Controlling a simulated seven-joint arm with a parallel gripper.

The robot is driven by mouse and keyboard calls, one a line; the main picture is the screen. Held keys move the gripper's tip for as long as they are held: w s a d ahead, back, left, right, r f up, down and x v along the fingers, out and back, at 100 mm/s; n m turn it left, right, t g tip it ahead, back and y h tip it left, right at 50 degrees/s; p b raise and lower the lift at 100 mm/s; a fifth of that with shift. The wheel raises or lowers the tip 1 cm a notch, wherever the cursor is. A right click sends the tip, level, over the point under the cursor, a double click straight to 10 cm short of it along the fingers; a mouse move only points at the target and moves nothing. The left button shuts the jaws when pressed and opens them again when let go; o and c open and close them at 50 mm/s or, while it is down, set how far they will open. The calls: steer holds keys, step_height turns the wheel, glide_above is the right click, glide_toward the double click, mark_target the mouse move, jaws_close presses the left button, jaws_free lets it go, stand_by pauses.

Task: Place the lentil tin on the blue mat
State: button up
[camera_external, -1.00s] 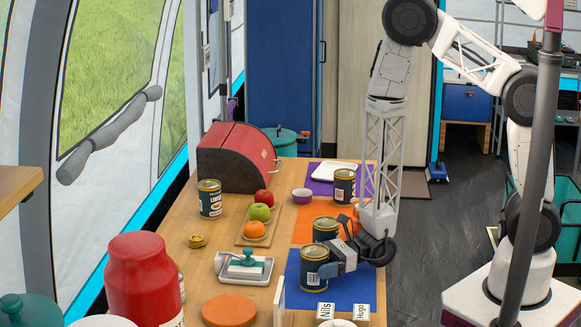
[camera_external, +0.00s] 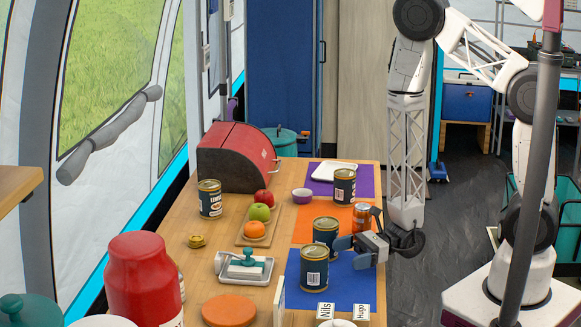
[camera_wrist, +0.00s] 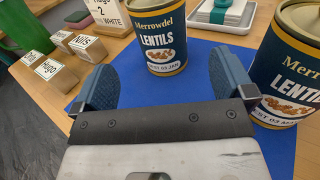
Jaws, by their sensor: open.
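The lentil tin (camera_external: 314,270) stands upright on the blue mat (camera_external: 350,290), near its left side. In the wrist view this tin (camera_wrist: 160,38), labelled Merrowdel Lentils, stands ahead of my fingertips, roughly centred between them and apart from them. My gripper (camera_external: 356,228) is open and empty, low over the mat's right part. In the wrist view both fingers of my gripper (camera_wrist: 163,75) show spread. A second Merrowdel Lentils tin (camera_wrist: 286,70) stands at the right of the wrist view; outside, this tin (camera_external: 326,233) is at the mat's far edge.
An orange can (camera_external: 361,217) stands on the orange mat (camera_external: 305,233), close to my gripper. Another tin (camera_external: 344,187) stands by the purple mat (camera_external: 320,186). A white tray (camera_external: 259,273) is left of the blue mat. Name blocks (camera_wrist: 88,47) stand at the wrist view's left.

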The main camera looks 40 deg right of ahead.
steer(key=shift+v, duration=0.8)
stand_by(0.4)
steer(key=shift+a+r, duration=0.1)
steer(key=shift+r, duration=0.35)
steer(key=s+d+r+n+g+h, duration=0.1)
steer(key=d+r+n+g+h, duration=0.15)
steer(key=r+n+g, duration=0.45)
steer(key=s+d+r+n+g+h, duration=0.1)
steer(key=s+d+r+n+g, duration=0.15)
steer(key=r+n, duration=0.4)
steer(key=s+d+r+n+t+h, duration=0.1)
steer(key=d+r+n+t+h, duration=0.2)
steer(key=d+r+h, duration=0.4)
steer(key=s+d+r+n+t+h, duration=0.1)
steer(key=d+r+n+t+h, duration=0.3)
steer(key=d+r, duration=0.9)
steer(key=d+t+h, duration=0.1)
steer(key=d+h, duration=0.2)
steer(key=d, duration=0.4)
steer(key=shift+s, duration=0.25)
